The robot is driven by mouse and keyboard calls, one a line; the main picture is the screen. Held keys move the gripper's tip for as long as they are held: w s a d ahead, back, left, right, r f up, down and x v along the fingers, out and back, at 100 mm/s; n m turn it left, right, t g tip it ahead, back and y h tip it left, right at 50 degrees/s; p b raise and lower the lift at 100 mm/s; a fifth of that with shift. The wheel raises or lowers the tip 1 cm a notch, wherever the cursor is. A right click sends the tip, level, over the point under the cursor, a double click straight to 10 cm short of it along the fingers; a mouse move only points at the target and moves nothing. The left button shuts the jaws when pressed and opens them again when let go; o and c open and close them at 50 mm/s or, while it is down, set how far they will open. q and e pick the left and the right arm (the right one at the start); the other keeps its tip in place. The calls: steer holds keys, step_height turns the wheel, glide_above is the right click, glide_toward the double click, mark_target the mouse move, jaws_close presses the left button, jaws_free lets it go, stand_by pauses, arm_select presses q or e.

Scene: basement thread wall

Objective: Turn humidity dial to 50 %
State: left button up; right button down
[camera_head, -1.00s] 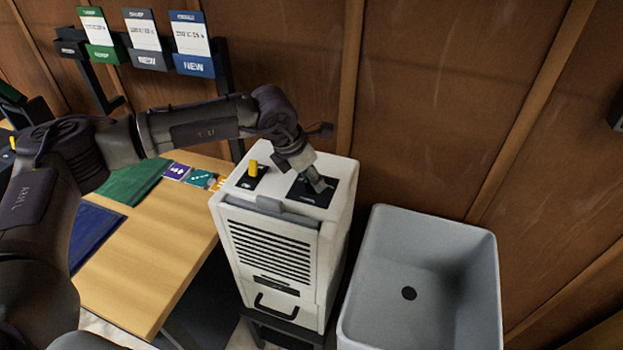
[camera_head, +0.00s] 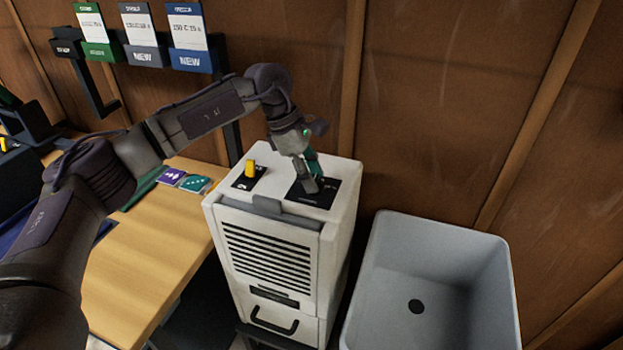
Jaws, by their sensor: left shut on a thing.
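The white dehumidifier (camera_head: 222,212) stands between the wooden table and the grey sink. Its top carries a black dial plate (camera_head: 322,199) on the right and a yellow switch (camera_head: 250,168) on a black plate on the left. My left gripper (camera_head: 311,185) reaches down onto the right-hand plate from above and is shut on the humidity dial there. The gripper covers the dial, so its pointer and setting cannot be read. My right gripper is not in view.
A deep grey sink (camera_head: 485,290) stands close on the right of the dehumidifier. The wooden table (camera_head: 140,270) is on the left, with purple and teal cards (camera_head: 195,183) near its back. Card holders (camera_head: 190,60) hang on the brown panelled wall behind.

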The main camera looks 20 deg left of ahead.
arm_select(q)
steer(key=shift+m, duration=0.6)
steer(key=shift+g, duration=0.3)
steer(key=o, duration=1.1)
steer(key=shift+o, duration=0.2)
steer(key=v, duration=1.2)
steer(key=shift+d, duration=0.1)
